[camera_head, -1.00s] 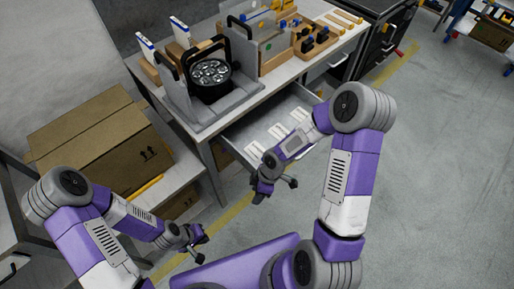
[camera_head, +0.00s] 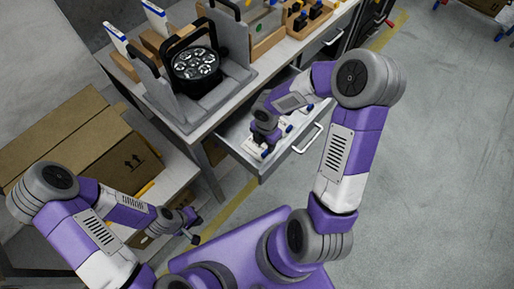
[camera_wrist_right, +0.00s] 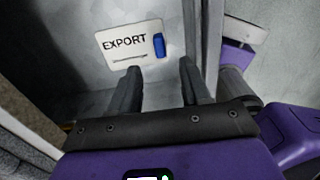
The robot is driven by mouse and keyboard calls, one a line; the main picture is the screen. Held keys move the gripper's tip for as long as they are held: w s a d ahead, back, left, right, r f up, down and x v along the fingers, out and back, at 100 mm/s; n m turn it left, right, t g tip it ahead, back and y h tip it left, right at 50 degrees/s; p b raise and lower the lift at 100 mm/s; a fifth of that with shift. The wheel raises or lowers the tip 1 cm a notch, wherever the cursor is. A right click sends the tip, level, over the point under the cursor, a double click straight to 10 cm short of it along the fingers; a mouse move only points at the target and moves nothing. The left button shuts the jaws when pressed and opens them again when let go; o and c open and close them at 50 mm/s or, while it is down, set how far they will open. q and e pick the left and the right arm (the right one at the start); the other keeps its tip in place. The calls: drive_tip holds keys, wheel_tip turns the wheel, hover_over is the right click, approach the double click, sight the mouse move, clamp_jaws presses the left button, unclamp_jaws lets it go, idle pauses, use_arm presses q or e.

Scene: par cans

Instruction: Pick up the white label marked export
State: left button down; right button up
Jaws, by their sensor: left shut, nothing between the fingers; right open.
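The white label marked EXPORT (camera_wrist_right: 122,44) lies in the open drawer, with a blue tab (camera_wrist_right: 159,45) at its right end. My right gripper (camera_wrist_right: 159,64) is open and empty. Its fingertips appear just short of the label's near edge, with the blue tab in line with the gap; I cannot tell the remaining height. In the head view my right gripper (camera_head: 263,139) is over the drawer and hides part of its contents. My left gripper (camera_head: 194,226) is shut and empty, low beside the shelf and away from the drawer.
The drawer (camera_head: 262,171) is pulled out from the workbench, and its walls stand close around my right gripper. A black par can (camera_head: 196,66) sits in a grey stand above. A cardboard box (camera_head: 75,150) stands at left. The floor at right is clear.

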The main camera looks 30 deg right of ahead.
sight(265, 152)
drive_tip(key=shift+s+f+b, duration=0.1)
drive_tip(key=shift+f+b, duration=0.25)
drive_tip(key=shift+f, duration=0.6)
wheel_tip(265, 152, down, 5)
drive_tip(key=b, duration=0.2)
drive_tip(key=shift+d+b, duration=0.15)
drive_tip(key=shift+b, duration=0.25)
drive_tip(key=shift+w+r, duration=0.1)
drive_tip(key=shift+w, duration=0.1)
clamp_jaws()
